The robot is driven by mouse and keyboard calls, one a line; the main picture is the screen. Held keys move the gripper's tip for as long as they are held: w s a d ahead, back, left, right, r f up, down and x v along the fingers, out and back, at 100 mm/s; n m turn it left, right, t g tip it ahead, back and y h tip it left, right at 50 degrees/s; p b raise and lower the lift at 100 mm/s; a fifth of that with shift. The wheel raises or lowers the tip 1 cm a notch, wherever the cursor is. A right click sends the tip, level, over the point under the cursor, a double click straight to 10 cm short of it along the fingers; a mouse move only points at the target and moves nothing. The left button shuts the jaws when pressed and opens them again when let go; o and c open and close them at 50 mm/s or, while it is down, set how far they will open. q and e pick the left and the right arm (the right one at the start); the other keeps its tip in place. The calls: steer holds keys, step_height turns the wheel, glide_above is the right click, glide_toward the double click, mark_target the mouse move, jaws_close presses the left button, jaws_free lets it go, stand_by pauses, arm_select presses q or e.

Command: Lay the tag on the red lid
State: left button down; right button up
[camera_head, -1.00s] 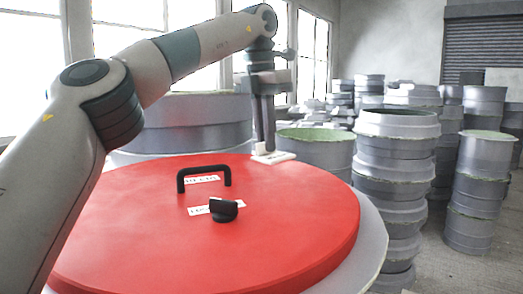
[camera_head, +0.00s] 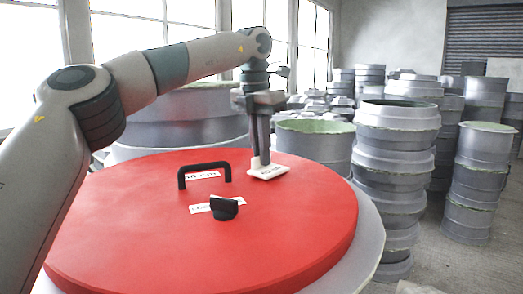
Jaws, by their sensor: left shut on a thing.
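The round red lid (camera_head: 286,232) lies flat in the lower middle of the head view, on top of a grey mould. It carries a black handle (camera_head: 204,167), a black knob (camera_head: 224,208) and white labels. My left gripper (camera_head: 261,158) points down at the lid's back right part and is shut on the small white tag (camera_head: 268,172), which has dark print. The tag is held low over the lid's surface; whether it touches the lid I cannot tell. My right gripper is out of view.
Stacks of grey moulds stand close on the right (camera_head: 396,160) and far right (camera_head: 477,185). A wide mould (camera_head: 175,120) stands behind the lid. The lid's front right part is bare. Grey floor shows at the right.

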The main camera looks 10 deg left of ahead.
mark_target(257, 157)
arm_select(q)
steer(key=shift+f, duration=0.25)
steer(key=shift+d, duration=0.1)
steer(key=c, duration=1.9)
jaws_free()
steer(key=shift+f, duration=0.1)
steer(key=shift+o, duration=0.2)
steer(key=shift+r, duration=0.2)
step_height(257, 157, up, 12)
steer(key=s, duration=0.1)
steer(key=shift+s+a, duration=0.2)
steer(key=shift+a, duration=0.2)
steer(key=shift+f, duration=0.15)
